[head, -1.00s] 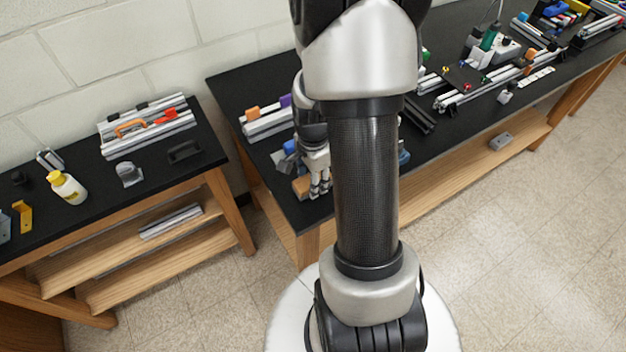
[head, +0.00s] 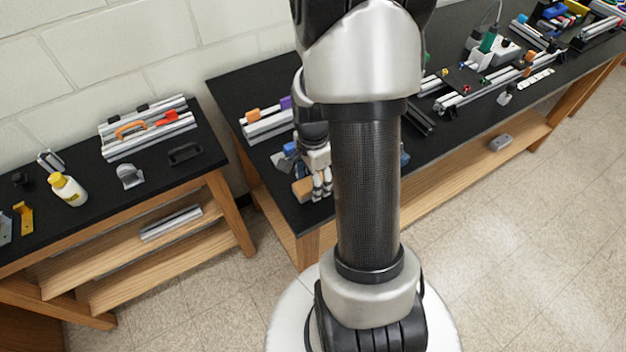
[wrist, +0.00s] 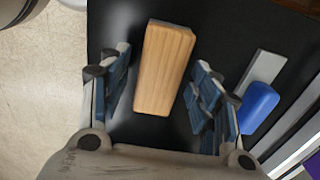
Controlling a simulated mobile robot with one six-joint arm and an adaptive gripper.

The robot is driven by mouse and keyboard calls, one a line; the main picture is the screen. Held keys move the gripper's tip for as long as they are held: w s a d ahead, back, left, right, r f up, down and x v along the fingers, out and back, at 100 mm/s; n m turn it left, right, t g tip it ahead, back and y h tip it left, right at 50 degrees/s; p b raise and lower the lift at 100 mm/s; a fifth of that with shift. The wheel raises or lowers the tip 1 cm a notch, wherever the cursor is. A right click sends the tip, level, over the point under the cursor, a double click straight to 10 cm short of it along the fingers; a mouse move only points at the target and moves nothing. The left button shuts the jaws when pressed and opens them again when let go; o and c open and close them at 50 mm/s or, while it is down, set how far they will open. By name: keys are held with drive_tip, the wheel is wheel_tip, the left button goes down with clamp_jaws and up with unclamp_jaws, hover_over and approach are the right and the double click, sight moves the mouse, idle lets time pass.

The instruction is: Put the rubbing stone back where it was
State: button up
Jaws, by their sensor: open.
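A tan, wood-grained block (wrist: 165,68) lies on the black bench top in the wrist view. It also shows beside my gripper in the head view (head: 302,188). It may be the rubbing stone, but I cannot tell for sure. My gripper (head: 322,188) is open, pointing down above the near left corner of the right bench. In the wrist view its fingers (wrist: 161,75) stand apart on either side of the block, with gaps visible. I cannot tell how high the fingertips are. My arm hides part of the bench in the head view.
A blue-handled scraper (wrist: 259,107) lies right of the block, near metal rails (wrist: 300,140). The left bench holds an empty-looking black tray (head: 185,153), a grey bracket (head: 130,176) and a yellow-capped bottle (head: 68,189). A grey block (head: 500,142) sits on the right bench's lower shelf.

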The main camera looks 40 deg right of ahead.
wheel_tip(320, 180, up, 11)
drive_tip(key=p, duration=0.3)
drive_tip(key=s+a+r+n+t, duration=0.1)
drive_tip(key=a+r+n+t, duration=0.1)
drive_tip(key=a+r+n, duration=0.8)
drive_tip(key=s+a+r+n+t, duration=0.2)
drive_tip(key=s+a+r+n, duration=0.4)
drive_tip(key=s+a+n, duration=0.2)
drive_tip(key=a+n, duration=0.2)
drive_tip(key=shift+s+a+r+n+t, duration=0.2)
drive_tip(key=shift+r+n+t, duration=0.1)
drive_tip(key=shift+n, duration=0.1)
